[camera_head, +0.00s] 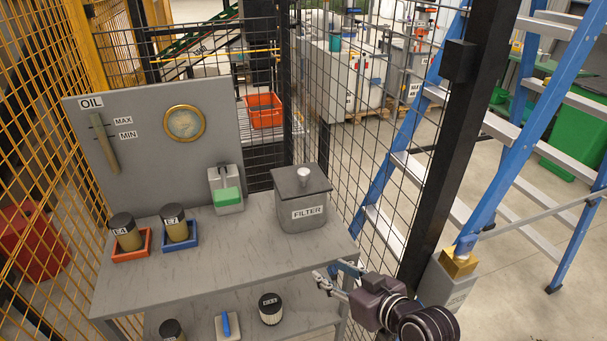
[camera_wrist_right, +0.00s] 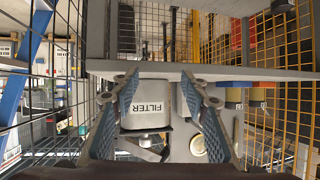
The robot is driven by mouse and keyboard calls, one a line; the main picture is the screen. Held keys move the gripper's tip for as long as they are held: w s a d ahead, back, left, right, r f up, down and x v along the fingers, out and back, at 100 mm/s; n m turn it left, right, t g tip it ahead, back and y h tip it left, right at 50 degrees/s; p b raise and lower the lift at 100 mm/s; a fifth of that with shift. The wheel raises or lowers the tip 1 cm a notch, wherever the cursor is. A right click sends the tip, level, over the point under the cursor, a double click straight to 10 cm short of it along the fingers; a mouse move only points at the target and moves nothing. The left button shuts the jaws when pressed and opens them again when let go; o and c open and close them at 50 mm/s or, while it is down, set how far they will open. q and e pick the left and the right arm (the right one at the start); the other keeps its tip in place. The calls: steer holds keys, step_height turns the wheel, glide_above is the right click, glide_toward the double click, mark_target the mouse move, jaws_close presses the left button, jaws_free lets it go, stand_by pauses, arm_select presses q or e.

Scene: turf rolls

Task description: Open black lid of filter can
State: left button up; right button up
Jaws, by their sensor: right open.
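The grey filter can (camera_head: 300,216), labelled FILTER, stands upright on the right part of the workbench. Its dark square lid (camera_head: 288,184) lies flat on top and is closed, with a pale round knob (camera_head: 304,175) at its centre. My right gripper (camera_head: 333,273) is open and empty, low off the bench's right front corner, in front of the can and apart from it. In the upside-down right wrist view, the can (camera_wrist_right: 145,108) shows between the open fingers of my right gripper (camera_wrist_right: 160,80), farther off. My left gripper is not in view.
The grey bench (camera_head: 245,255) also carries a green-and-grey container (camera_head: 227,196) and two dark-capped filters in a red tray (camera_head: 132,254) and a blue tray (camera_head: 180,243). An OIL panel (camera_head: 150,165) stands behind. Wire fence (camera_head: 345,130) and a black post (camera_head: 455,140) bound the right side.

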mark_target(308, 177)
steer(key=w+a+r+t+y, duration=0.1)
steer(key=w+r, duration=0.3)
steer(key=w+r+t+y, duration=0.1)
steer(key=w+r+t, duration=0.1)
steer(key=r, duration=0.3)
steer(key=w+a+r+t+y, duration=0.1)
steer(key=w+r, duration=0.4)
steer(key=shift+w+a+r+n, duration=0.2)
steer(key=shift+w+a+n, duration=0.1)
steer(key=shift+a+n, duration=0.1)
steer(key=x, duration=0.2)
steer(key=p+x, duration=0.1)
steer(key=x, duration=0.3)
steer(key=shift+w+r, duration=0.25)
steer(key=shift+r, duration=0.05)
steer(key=shift+w+a, duration=0.35)
steer(key=shift+w, duration=0.05)
steer(key=shift+f, duration=0.1)
steer(key=shift+c, duration=0.6)
jaws_close()
